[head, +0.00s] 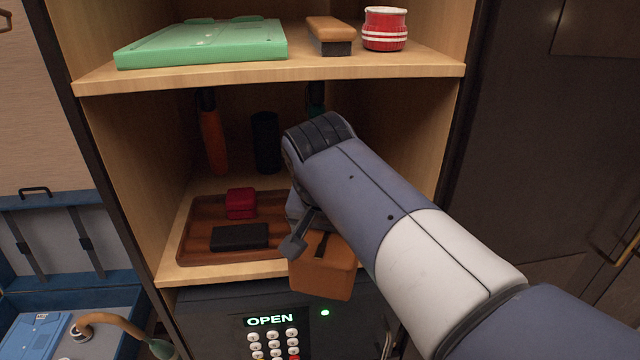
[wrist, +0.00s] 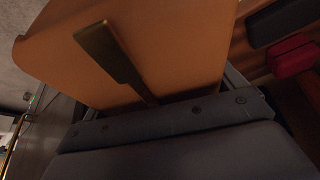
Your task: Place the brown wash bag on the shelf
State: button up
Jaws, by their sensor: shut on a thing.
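The brown wash bag (head: 322,277) is an orange-brown box-like bag with a dark strap. My gripper (head: 296,237) is shut on it and holds it at the front edge of the lower shelf (head: 222,272), at the right of the tray. The bag's lower part overlaps the top of the safe in the head view. In the wrist view the bag (wrist: 150,45) fills the upper middle, with the strap across it. My arm hides part of the bag and the right side of the lower shelf.
A wooden tray (head: 190,240) on the lower shelf holds a red box (head: 241,203) and a black case (head: 240,237). Behind stand an orange bottle (head: 214,143) and a dark cylinder (head: 265,142). The upper shelf (head: 270,75) overhangs. Below is a safe (head: 225,310) reading OPEN.

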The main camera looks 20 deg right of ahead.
jog(key=w+d+p, duration=0.1)
jog(key=w+d, duration=0.1)
jog(key=w, duration=0.2)
jog(key=w+d+p, duration=0.1)
jog(key=w+d, duration=0.2)
jog(key=w, duration=0.1)
jog(key=w+d+p, duration=0.1)
jog(key=w+d, duration=0.2)
jog(key=w, duration=0.1)
jog(key=shift+w+d, duration=0.25)
jog(key=shift+w, duration=0.05)
jog(key=shift+w+d+f, duration=0.15)
jog(key=shift+w+f, duration=0.05)
jog(key=shift+f, duration=1.55)
jog(key=shift+f, duration=0.15)
jog(key=o, duration=1)
